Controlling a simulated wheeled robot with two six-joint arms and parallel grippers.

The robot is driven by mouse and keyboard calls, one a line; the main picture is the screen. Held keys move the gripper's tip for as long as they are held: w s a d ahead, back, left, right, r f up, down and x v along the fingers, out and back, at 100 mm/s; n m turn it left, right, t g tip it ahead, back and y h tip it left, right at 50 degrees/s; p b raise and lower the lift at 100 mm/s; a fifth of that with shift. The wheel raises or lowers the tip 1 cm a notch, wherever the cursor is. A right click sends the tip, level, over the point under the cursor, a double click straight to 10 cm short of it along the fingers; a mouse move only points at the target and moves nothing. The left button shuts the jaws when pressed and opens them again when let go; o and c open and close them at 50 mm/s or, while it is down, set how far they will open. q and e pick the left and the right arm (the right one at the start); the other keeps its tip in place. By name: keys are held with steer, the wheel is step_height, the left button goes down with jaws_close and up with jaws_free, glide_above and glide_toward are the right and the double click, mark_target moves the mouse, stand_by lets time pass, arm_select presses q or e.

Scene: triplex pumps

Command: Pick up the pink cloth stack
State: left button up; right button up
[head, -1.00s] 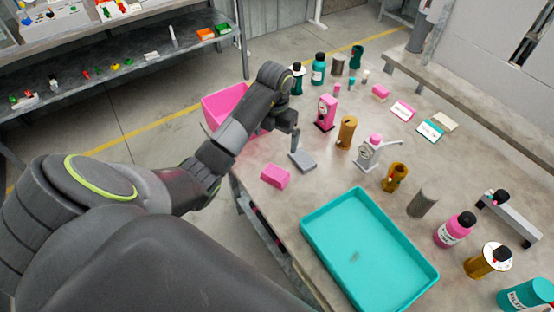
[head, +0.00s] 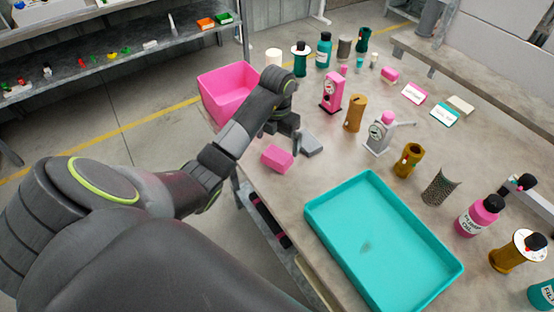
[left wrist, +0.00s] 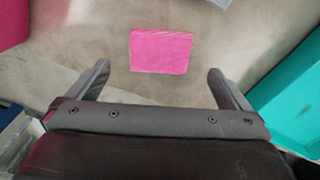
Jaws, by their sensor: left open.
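The pink cloth stack (head: 277,158) is a small pink block lying on the table near its left edge. In the left wrist view the pink cloth stack (left wrist: 160,51) lies just ahead of the fingertips, centred between them. My left gripper (head: 288,143) is beside and above the stack in the head view, on its far side. In the left wrist view my left gripper (left wrist: 158,72) has its fingers spread wide with nothing between them. I cannot tell the exact height above the stack. My right gripper is not in view.
A pink bin (head: 226,92) stands behind my left forearm. Bottles, pumps and cylinders fill the table's right and back. Bare tabletop surrounds the stack.

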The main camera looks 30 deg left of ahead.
mark_target(277, 155)
arm_select(q)
steer(key=shift+s+f+b, duration=0.15)
steer(key=shift+f+b, duration=1.8)
steer(key=shift+f, duration=1.05)
steer(key=shift+r, duration=0.1)
steer(key=c, duration=1)
step_height(277, 155, up, 10)
steer(key=p, duration=0.9)
